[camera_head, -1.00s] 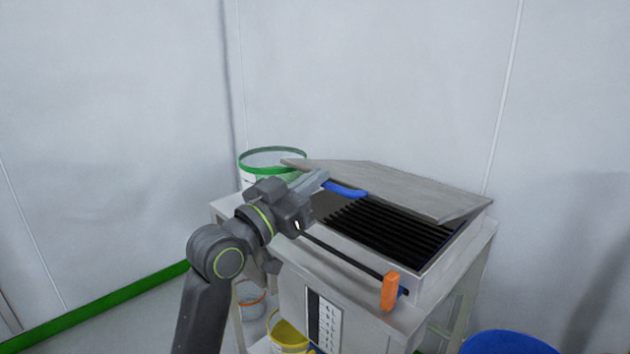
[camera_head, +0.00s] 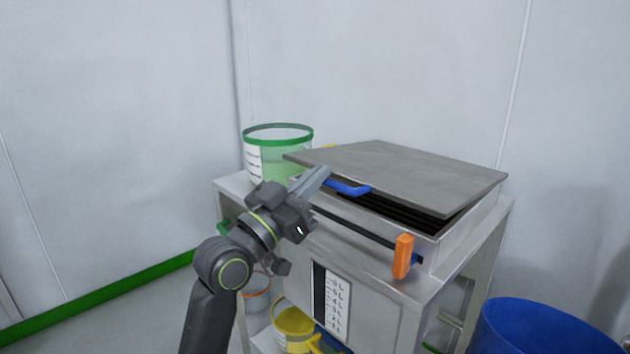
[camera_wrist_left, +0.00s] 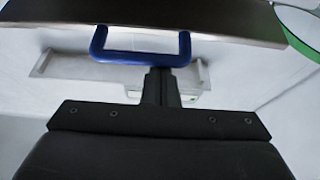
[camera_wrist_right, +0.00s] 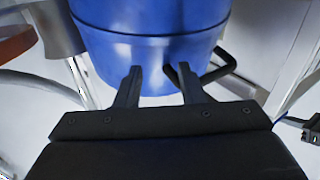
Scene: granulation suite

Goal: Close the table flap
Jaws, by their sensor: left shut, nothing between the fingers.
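The table flap (camera_head: 400,172) is a flat grey metal lid, tilted slightly above the table's black slotted opening (camera_head: 400,212). A blue handle (camera_head: 346,188) sits on its front edge; the handle also shows in the left wrist view (camera_wrist_left: 140,57). My left gripper (camera_head: 320,178) is shut and empty, with its fingertips close by the blue handle; I cannot tell whether they touch. In the left wrist view the closed fingers (camera_wrist_left: 160,84) lie just below the handle. My right gripper (camera_wrist_right: 158,80) is open, in front of a blue drum (camera_wrist_right: 150,45).
An orange handle (camera_head: 403,256) stands at the table's front right corner. A green-rimmed bucket (camera_head: 279,150) stands behind on the left. A yellow bucket (camera_head: 293,325) is on the lower shelf. The blue drum also shows at the lower right (camera_head: 535,330).

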